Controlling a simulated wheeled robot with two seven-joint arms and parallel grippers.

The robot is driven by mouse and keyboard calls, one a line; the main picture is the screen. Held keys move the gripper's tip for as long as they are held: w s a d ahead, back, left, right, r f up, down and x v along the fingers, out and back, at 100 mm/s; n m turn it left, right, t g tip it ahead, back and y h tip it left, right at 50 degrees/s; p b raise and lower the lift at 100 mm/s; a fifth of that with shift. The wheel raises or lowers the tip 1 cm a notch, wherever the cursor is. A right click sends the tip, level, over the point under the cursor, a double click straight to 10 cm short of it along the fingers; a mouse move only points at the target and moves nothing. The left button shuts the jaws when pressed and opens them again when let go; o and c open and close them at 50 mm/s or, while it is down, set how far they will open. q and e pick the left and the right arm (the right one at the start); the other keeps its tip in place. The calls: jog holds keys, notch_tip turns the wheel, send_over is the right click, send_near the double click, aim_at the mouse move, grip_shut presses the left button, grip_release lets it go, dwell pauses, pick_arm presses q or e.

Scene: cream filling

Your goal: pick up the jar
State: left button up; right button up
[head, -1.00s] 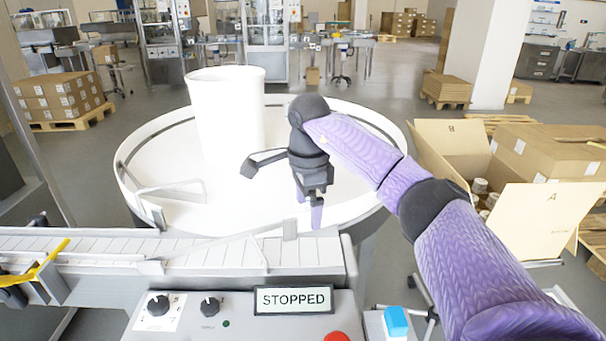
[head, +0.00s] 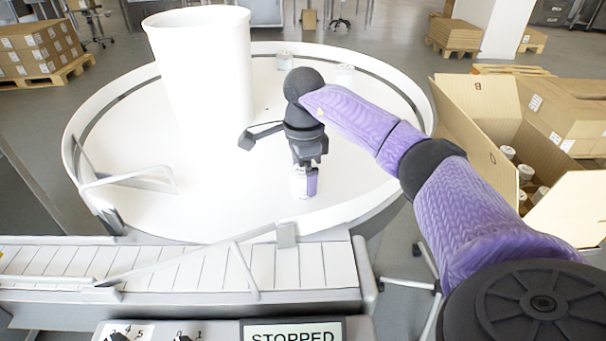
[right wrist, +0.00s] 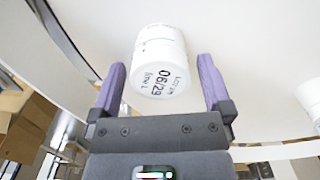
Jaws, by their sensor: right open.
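A small white jar (head: 298,182) stands on the white round turntable (head: 225,215), near its front edge and partly hidden by my right gripper. My right gripper (head: 306,180) points down over it and is open. In the right wrist view the jar (right wrist: 160,55) sits between the two purple fingers (right wrist: 160,64), with a gap on each side. Its near end face carries printed text reading 06/29. My left gripper is out of view.
A tall white cylinder (head: 203,90) rises from the turntable. A conveyor (head: 180,270) runs along the front. An open carton (head: 490,120) with several jars stands at right.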

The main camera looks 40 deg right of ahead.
notch_tip(320, 180, down, 2)
jog(key=shift+r, duration=0.1)
jog(key=c, duration=1.2)
